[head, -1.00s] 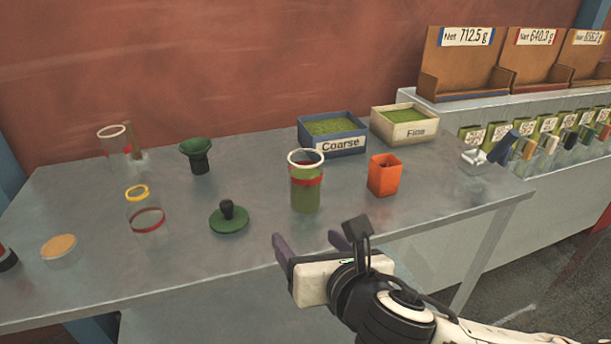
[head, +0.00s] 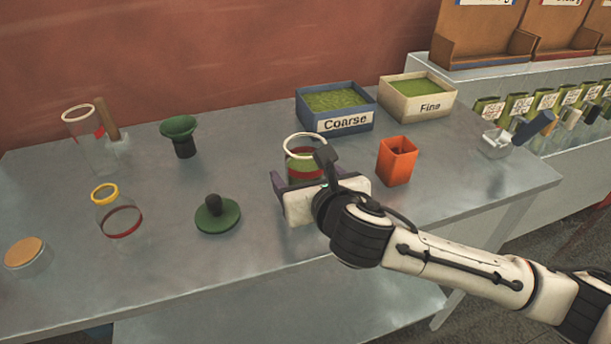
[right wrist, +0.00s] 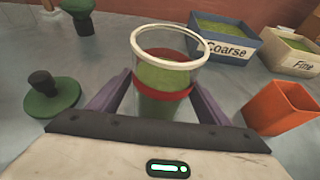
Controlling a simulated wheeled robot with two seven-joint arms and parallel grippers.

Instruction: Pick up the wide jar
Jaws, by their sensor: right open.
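A wide clear jar (head: 303,163) with a white rim, a red band and green powder inside stands upright on the table. In the right wrist view the jar (right wrist: 168,75) stands between the two purple fingers of my right gripper (right wrist: 158,98). My right gripper (head: 307,180) is open around the jar, and a gap shows beside it at the fingers. The gripper body hides the lower part of the jar in the head view. My left gripper is in neither view.
An orange square cup (head: 397,163) stands close right of the jar. A green stopper with a black knob (head: 217,215) lies to the left. The Coarse bin (head: 335,118) and Fine bin (head: 418,100) stand behind.

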